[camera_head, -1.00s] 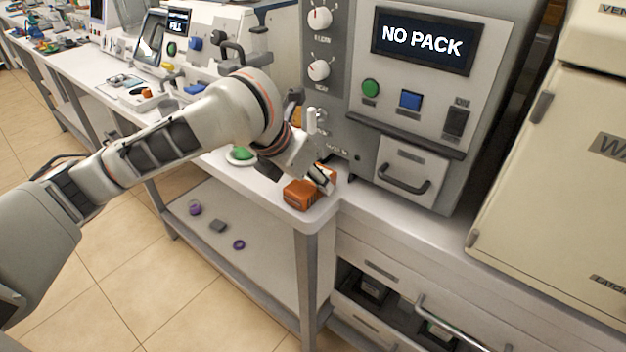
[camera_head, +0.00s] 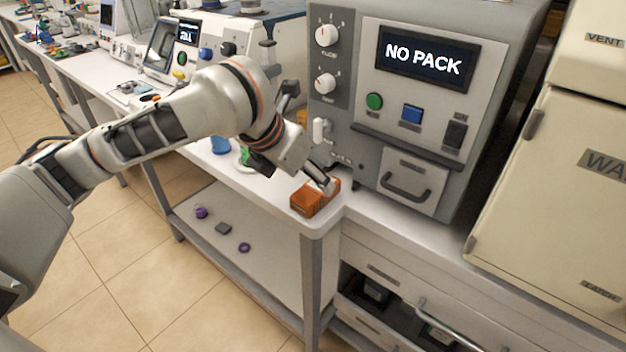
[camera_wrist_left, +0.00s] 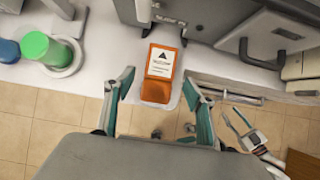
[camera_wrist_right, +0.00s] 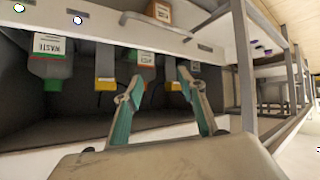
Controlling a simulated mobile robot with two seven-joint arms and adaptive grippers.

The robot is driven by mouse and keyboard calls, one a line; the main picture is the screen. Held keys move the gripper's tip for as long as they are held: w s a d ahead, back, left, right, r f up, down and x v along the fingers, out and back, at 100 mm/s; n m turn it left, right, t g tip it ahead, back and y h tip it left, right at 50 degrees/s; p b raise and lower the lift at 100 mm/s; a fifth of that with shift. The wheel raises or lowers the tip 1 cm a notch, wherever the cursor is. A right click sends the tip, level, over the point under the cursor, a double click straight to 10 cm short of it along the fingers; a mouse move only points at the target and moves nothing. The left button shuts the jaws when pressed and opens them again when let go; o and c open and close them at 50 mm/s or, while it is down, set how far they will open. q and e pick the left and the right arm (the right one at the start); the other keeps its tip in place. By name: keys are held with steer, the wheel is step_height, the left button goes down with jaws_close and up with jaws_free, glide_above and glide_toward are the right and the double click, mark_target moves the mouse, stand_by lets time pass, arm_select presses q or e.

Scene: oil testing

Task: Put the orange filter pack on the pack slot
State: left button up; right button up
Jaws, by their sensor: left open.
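The orange filter pack (camera_head: 308,201) lies on the white bench near its front corner, below the machine with the "NO PACK" screen (camera_head: 427,56). In the left wrist view the pack (camera_wrist_left: 157,90) shows a white label and lies between and beyond the spread fingers. My left gripper (camera_head: 322,181) is open and empty, close above the pack; I cannot tell whether it touches. My right gripper (camera_wrist_right: 159,79) is open and empty, low in front of the under-bench compartment. I cannot clearly make out the pack slot.
A green-topped item (camera_wrist_left: 50,50) on a white dish and a blue item (camera_wrist_left: 8,50) stand beside the pack. The machine's drawer handle (camera_head: 405,189) and a white lever (camera_head: 320,130) are close by. Waste bottles (camera_wrist_right: 50,62) hang under the bench.

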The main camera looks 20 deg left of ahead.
arm_select(q)
steer(key=p+v, duration=0.1)
steer(key=v, duration=0.4)
steer(key=shift+r, duration=0.15)
steer(key=shift+s+a+r+p, duration=0.15)
steer(key=shift+s+r+p, duration=0.25)
steer(key=shift+r+p, duration=0.05)
arm_select(e)
steer(key=shift+s+a+r, duration=0.35)
steer(key=shift+s+r, duration=0.05)
steer(key=shift+s, duration=0.2)
arm_select(q)
steer(key=shift+s, duration=0.1)
